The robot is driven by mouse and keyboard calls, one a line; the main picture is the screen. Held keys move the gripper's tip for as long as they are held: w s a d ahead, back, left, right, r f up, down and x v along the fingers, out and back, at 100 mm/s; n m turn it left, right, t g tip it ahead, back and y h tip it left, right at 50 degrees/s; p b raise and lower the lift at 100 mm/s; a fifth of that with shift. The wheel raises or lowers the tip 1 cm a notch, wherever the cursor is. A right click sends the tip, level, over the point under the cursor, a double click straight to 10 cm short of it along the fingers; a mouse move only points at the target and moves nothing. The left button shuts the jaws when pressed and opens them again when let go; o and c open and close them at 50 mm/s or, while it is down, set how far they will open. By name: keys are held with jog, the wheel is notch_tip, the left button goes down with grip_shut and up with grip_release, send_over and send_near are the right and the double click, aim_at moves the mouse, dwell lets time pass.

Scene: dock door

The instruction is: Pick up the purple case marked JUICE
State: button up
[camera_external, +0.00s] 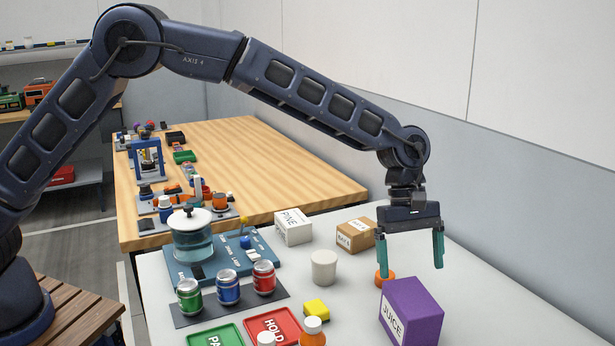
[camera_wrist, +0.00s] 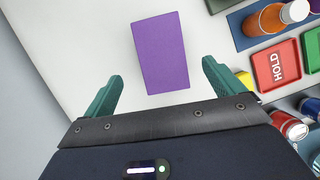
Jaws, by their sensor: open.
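The purple case marked JUICE (camera_external: 415,309) stands on the white table near the front right in the external view, its white label facing front left. In the wrist view I see its plain purple top (camera_wrist: 160,52) ahead of my fingertips, slightly turned. My gripper (camera_external: 411,258) hangs with its teal fingers pointing down, apart and empty, above and a little behind the case. In the wrist view my gripper (camera_wrist: 158,78) has a finger on each side, nearer the camera than the case. Nothing is between the fingers.
A tan box (camera_external: 355,236), a white box marked PINE (camera_external: 293,227), a white cup (camera_external: 324,267) and an orange round item (camera_external: 384,279) stand behind and left of the case. A wall runs behind; table right of the case is clear.

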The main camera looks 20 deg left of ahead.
aim_at(412, 295)
jog(key=shift+x, duration=4.85)
jog(key=shift+w+a+f, duration=0.15)
jog(key=shift+a+f, duration=0.05)
jog(key=shift+f, duration=0.15)
jog(key=c, duration=1.5)
jog(key=shift+r, duration=0.15)
